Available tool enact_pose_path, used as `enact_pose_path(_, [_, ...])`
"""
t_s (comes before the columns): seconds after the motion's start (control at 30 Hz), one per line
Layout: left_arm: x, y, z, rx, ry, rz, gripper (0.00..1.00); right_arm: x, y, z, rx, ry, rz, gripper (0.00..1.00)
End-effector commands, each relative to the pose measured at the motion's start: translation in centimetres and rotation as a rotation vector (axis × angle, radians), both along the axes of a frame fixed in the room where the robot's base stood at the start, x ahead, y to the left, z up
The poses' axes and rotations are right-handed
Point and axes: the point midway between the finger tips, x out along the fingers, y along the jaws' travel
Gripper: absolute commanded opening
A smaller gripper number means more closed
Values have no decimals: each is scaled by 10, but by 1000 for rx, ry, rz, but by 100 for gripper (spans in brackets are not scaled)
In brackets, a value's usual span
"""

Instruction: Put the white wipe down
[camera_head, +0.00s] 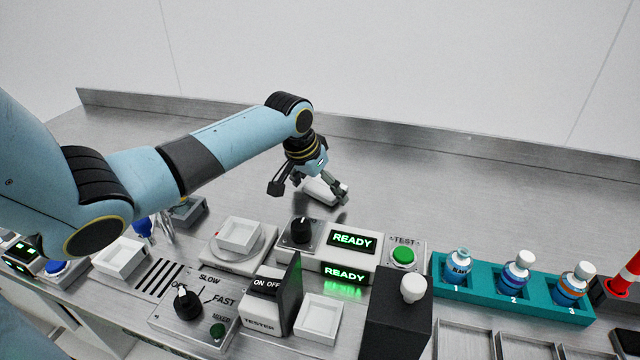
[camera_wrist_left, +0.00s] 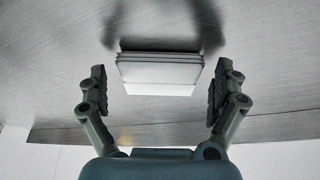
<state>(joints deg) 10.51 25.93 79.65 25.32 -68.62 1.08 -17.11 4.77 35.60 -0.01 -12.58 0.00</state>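The white wipe (camera_head: 322,192) is a small flat folded stack on the bare steel worktop, behind the machine with the READY displays. In the left wrist view the wipe (camera_wrist_left: 160,72) shows its layered edge, centred between the fingers. My left gripper (camera_head: 311,190) points down at it with its fingers spread to either side. In the left wrist view there is a clear gap between each finger and the wipe, so the left gripper (camera_wrist_left: 159,88) is open and holds nothing. My right gripper is not in view.
The READY machine (camera_head: 350,241) and a round-plated washer with a white tray (camera_head: 239,235) stand in front of the wipe. A teal rack (camera_head: 487,295) with bottles is at the right. The worktop behind and right of the wipe is clear to the raised back edge.

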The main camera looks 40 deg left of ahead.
Motion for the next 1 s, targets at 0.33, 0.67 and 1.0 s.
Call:
enact_pose_path(0.33, [-1, 0, 5, 1, -2, -1, 100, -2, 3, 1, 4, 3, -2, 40])
enact_pose_path(0.67, [-25, -1, 67, 5, -3, -3, 100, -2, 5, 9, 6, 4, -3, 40])
enact_pose_path(1.0, [-44, -3, 111, 1, 0, 0, 100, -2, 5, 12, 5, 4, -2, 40])
